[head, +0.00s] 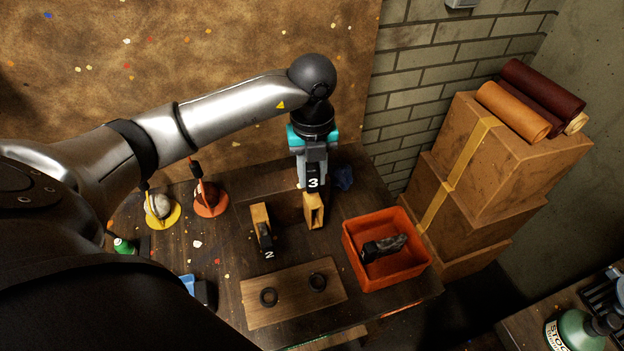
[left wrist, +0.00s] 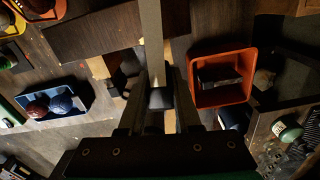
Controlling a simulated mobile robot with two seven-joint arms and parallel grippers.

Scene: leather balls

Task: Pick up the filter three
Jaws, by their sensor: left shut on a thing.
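Filter three (head: 313,183), a black piece with a white "3", is between the fingers of my left gripper (head: 314,170). The gripper is shut on it and points down. A wooden holder (head: 314,211) stands right below the filter; I cannot tell whether they touch. In the left wrist view a dark piece (left wrist: 160,98) shows between the fingers of my left gripper (left wrist: 162,108), partly hidden by them. Another black piece marked "2" (head: 266,243) is at a second wooden holder (head: 260,215) to the left. My right gripper is not in view.
An orange bin (head: 352,262) at the right holds a dark object (head: 384,247). A wooden board (head: 250,312) with two black rings lies in front. Balls on yellow and orange stands are at the left. Stacked boxes (head: 470,190) stand beyond the table's right edge.

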